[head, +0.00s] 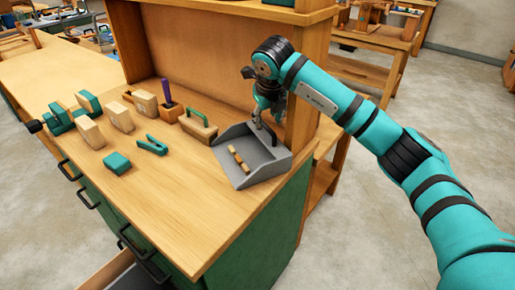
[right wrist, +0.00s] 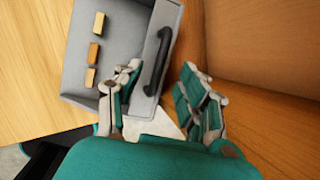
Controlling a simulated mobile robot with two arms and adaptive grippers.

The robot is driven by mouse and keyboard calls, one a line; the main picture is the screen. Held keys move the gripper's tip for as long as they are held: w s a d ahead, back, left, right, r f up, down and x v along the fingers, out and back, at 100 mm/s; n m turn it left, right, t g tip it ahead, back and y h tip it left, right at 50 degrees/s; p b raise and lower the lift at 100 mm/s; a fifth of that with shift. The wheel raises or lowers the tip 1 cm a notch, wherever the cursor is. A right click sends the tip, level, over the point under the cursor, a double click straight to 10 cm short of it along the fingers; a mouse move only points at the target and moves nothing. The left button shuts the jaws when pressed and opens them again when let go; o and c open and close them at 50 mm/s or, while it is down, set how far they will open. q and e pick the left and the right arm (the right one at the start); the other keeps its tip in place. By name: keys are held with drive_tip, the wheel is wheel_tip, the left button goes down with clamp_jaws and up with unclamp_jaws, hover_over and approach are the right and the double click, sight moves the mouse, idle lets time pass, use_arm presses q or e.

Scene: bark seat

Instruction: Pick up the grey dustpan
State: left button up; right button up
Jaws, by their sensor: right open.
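The grey dustpan (head: 264,155) lies on the workbench near its right end, with a few small wooden pieces (head: 238,158) in it. In the right wrist view the dustpan (right wrist: 128,40) is at the upper left, and its dark arched handle (right wrist: 157,62) stands at its right side. My right gripper (head: 263,116) is over the dustpan's back edge. In the right wrist view its fingers (right wrist: 161,78) are apart, one on each side of the handle's near end; whether they touch it I cannot tell. My left gripper is not in view.
The workbench (head: 205,235) also bears a green-handled brush (head: 198,125), a green clamp (head: 151,145), several wooden blocks (head: 90,132) and a green block (head: 117,163). A wooden upright and back panel (head: 200,50) stand close behind the gripper. The front of the bench top is clear.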

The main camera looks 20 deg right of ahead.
sight(266, 125)
drive_tip(key=x, duration=0.2)
drive_tip(key=shift+f, duration=0.3)
drive_tip(key=x, duration=0.2)
drive_tip(key=shift+w+f, duration=0.25)
drive_tip(key=shift+w, duration=0.05)
drive_tip(key=shift+w+d+f, duration=0.1)
drive_tip(key=shift+f, duration=0.1)
drive_tip(key=c, duration=0.5)
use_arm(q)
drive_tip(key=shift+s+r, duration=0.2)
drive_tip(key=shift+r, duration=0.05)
use_arm(e)
clamp_jaws()
